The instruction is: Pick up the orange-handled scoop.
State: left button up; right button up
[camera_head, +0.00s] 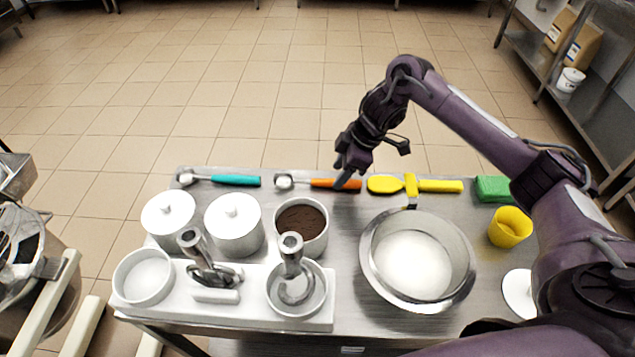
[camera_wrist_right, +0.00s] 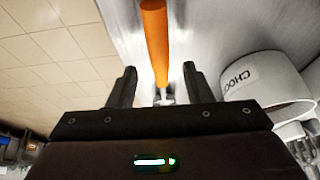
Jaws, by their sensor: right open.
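The orange-handled scoop (camera_head: 335,183) lies along the far edge of the steel table, its metal bowl to the left and its orange handle to the right. My right gripper (camera_head: 347,172) is over the right part of that handle. In the right wrist view the orange handle (camera_wrist_right: 155,40) runs down between the two fingers of my open right gripper (camera_wrist_right: 160,85). The fingers stand on either side of it with gaps, and nothing is held. I cannot tell the exact height of the fingertips over the handle. My left gripper is not in view.
A teal-handled scoop (camera_head: 235,180) lies to the left and a yellow spatula (camera_head: 440,186) to the right. A tub of brown powder (camera_head: 325,240) labelled "CHOC" stands close by. A large steel bowl (camera_head: 465,270), lidded white pots (camera_head: 235,240) and a yellow cup (camera_head: 510,228) fill the table.

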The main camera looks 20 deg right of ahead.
aim_at(319, 183)
jog(key=x, duration=0.2)
jog(key=shift+a+f, duration=0.15)
jog(key=shift+f, duration=0.2)
jog(key=shift+w+f, duration=0.1)
jog(key=shift+f, duration=0.05)
jog(key=shift+p, duration=0.3)
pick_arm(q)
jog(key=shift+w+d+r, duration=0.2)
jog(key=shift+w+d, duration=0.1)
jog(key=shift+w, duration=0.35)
pick_arm(e)
jog(key=shift+f, duration=0.1)
grip_shut()
